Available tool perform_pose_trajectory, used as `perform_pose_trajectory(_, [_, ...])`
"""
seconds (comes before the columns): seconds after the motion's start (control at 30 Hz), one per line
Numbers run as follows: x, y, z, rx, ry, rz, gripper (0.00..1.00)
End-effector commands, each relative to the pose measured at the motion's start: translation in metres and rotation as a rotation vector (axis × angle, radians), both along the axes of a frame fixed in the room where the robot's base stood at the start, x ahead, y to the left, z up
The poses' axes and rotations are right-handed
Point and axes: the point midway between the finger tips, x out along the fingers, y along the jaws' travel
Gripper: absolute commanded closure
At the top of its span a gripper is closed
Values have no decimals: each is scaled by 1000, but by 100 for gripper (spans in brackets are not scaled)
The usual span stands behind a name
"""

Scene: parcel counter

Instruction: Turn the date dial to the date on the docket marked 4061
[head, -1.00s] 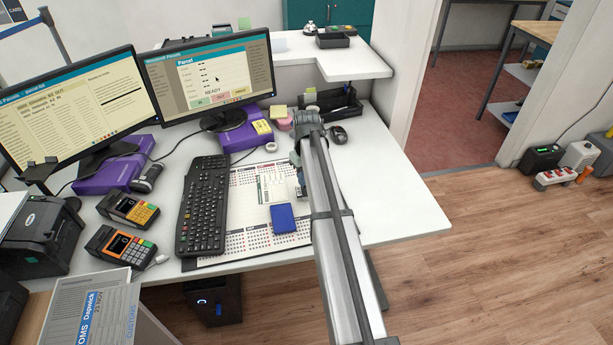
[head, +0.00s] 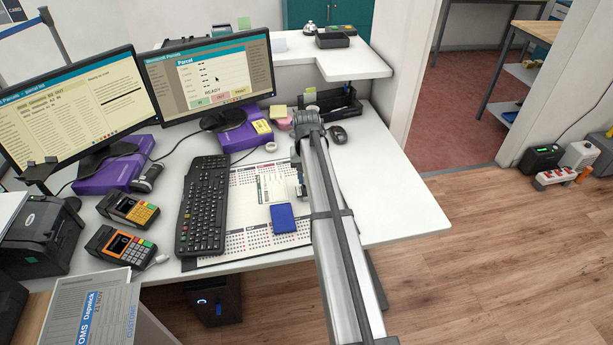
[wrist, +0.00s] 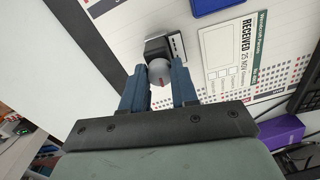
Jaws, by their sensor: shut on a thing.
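In the wrist view my gripper (wrist: 159,75) has its two blue fingers closed on a round grey knob with a small red mark. The knob, which looks like the date dial (wrist: 160,73), sits on a small black device with a pale plate beside it. A white docket (wrist: 231,54) lies on the desk mat to its right and reads "RECEIVED" with "25 NOV". It also shows in the head view (head: 272,187), too small to read. In the head view my forearm largely hides the gripper and dial.
A blue pad (head: 284,218) lies on the printed desk mat (head: 243,245) near the docket. The white desk (head: 385,200) is clear to the right of my arm.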

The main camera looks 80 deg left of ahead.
Motion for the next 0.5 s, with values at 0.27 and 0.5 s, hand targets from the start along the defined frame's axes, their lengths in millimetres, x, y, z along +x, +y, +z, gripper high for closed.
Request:
perform_pose_trajectory(0.27, [0,-1,-1,-3,1,-279,93])
perform_pose_trajectory(0.5, [0,-1,-1,-3,0,-453,93])
